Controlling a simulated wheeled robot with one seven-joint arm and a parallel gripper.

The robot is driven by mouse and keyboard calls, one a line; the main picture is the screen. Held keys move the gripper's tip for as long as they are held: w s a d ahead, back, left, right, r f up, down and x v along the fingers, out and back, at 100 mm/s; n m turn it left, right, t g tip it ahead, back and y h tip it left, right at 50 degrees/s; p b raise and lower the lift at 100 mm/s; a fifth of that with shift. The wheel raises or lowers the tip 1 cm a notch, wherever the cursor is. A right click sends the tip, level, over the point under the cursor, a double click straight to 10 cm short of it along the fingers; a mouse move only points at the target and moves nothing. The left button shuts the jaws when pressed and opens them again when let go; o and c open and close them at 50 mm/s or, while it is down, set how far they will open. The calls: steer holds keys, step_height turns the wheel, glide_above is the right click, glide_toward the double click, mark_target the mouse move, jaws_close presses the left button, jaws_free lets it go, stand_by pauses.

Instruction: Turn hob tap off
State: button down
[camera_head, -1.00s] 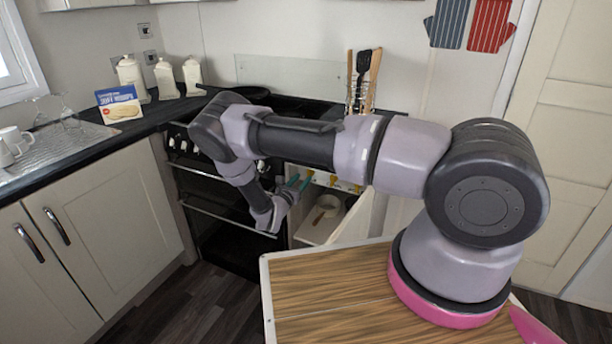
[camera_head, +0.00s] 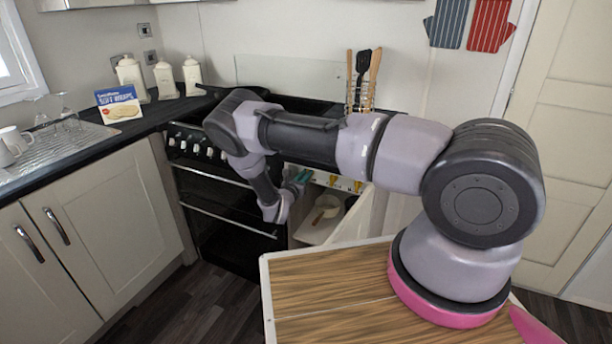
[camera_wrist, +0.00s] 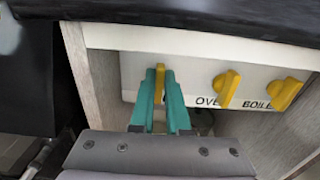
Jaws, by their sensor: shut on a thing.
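A white panel inside the open cupboard carries three yellow taps in the wrist view. The leftmost tap (camera_wrist: 160,82), the hob tap by its place, stands between the teal fingers of my gripper (camera_wrist: 160,84), which is shut on it. Its handle points up and down, and its label is hidden behind the fingers. The middle tap (camera_wrist: 227,89) is above the letters "OVE" and is tilted slightly. The right tap (camera_wrist: 285,94) is above "BOILE" and leans right. In the head view my gripper (camera_head: 302,176) reaches into the cupboard opening, and the taps look small there.
The dark worktop edge (camera_wrist: 200,14) overhangs the cupboard just above my fingers. The cupboard's left side wall (camera_wrist: 85,75) is close by. A pan (camera_head: 327,207) sits on the cupboard shelf. The open cupboard door (camera_head: 357,218) stands right of it. The cooker (camera_head: 225,205) is left.

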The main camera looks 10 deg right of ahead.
steer(key=shift+s+d+f+m, duration=0.15)
steer(key=shift+d+f+m, duration=0.1)
steer(key=shift+m, duration=2.75)
steer(key=shift+s+d+f+m, duration=0.1)
steer(key=shift+s+f+m, duration=0.1)
steer(key=shift+m, duration=2.8)
steer(key=shift+s+d+f+m, duration=0.1)
steer(key=shift+d+f+m, duration=0.15)
steer(key=shift+m, duration=2.75)
steer(key=c, duration=0.9)
jaws_free()
steer(key=v, duration=1)
steer(key=shift+s+a, duration=0.25)
steer(key=shift+s, duration=0.05)
